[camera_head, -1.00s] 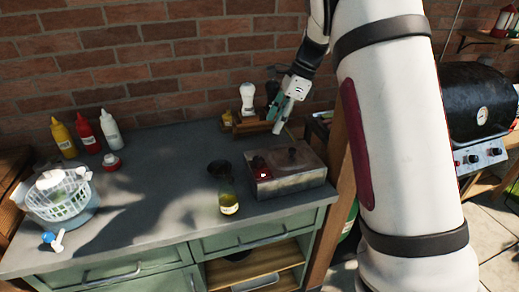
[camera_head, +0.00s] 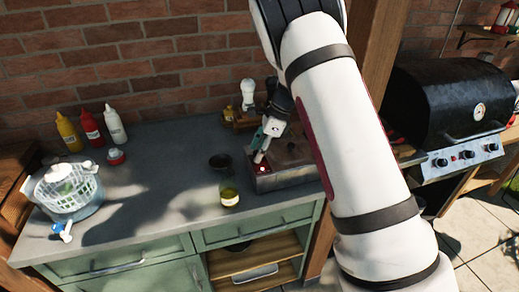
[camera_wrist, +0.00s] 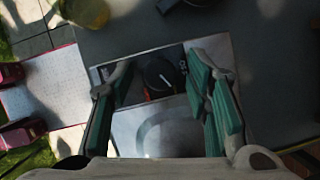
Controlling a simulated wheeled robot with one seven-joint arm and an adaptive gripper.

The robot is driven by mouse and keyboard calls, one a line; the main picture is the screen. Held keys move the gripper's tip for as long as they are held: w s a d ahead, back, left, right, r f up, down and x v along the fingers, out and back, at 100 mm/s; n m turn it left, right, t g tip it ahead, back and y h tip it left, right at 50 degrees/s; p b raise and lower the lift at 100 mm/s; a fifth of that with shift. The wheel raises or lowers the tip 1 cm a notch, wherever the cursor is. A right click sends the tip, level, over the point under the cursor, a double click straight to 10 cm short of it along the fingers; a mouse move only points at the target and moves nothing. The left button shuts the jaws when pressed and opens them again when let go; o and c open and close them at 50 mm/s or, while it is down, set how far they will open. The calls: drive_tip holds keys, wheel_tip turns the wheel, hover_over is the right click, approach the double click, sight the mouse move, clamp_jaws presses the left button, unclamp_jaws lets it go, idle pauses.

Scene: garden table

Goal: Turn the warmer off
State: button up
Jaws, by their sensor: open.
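The warmer (camera_head: 290,180) is a low metal box at the right end of the counter. A small bright red light (camera_head: 262,168) shows on its left part. In the wrist view, its black round knob (camera_wrist: 158,76) with a white pointer mark sits on a dark panel with a red part beneath. My gripper (camera_head: 261,151) is low over the warmer's left end, pointing down. In the wrist view, its green-padded fingers are spread on either side of the knob, with gaps between. I cannot tell whether a fingertip touches the panel. My arm hides the warmer's right side.
A yellowish jar (camera_head: 229,197) and a dark pan (camera_head: 221,162) stand close left of the warmer. A bottle rack (camera_head: 240,121) is behind. Sauce bottles (camera_head: 91,129) and a white basket (camera_head: 70,190) are farther left. A black grill (camera_head: 445,105) stands right. The counter's middle is clear.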

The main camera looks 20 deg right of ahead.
clamp_jaws()
drive_tip(key=shift+w+n+b, duration=0.15)
drive_tip(key=shift+n+b, duration=0.25)
drive_tip(key=shift+b, duration=0.05)
drive_tip(key=shift+w+f+n+g+b, duration=0.1)
drive_tip(key=shift+n+g+b, duration=0.5)
drive_tip(key=shift+n+b, duration=0.4)
drive_tip(key=n+g+b, duration=0.1)
drive_tip(key=n+b, duration=0.1)
drive_tip(key=shift+w+n, duration=0.1)
drive_tip(key=shift+n, duration=0.3)
drive_tip(key=n+g+b, duration=0.1)
drive_tip(key=n+b, duration=0.1)
drive_tip(key=n, duration=0.1)
drive_tip(key=shift+n+g+h+b, duration=0.5)
drive_tip(key=shift+n+b, duration=0.4)
drive_tip(key=shift+n, duration=0.7)
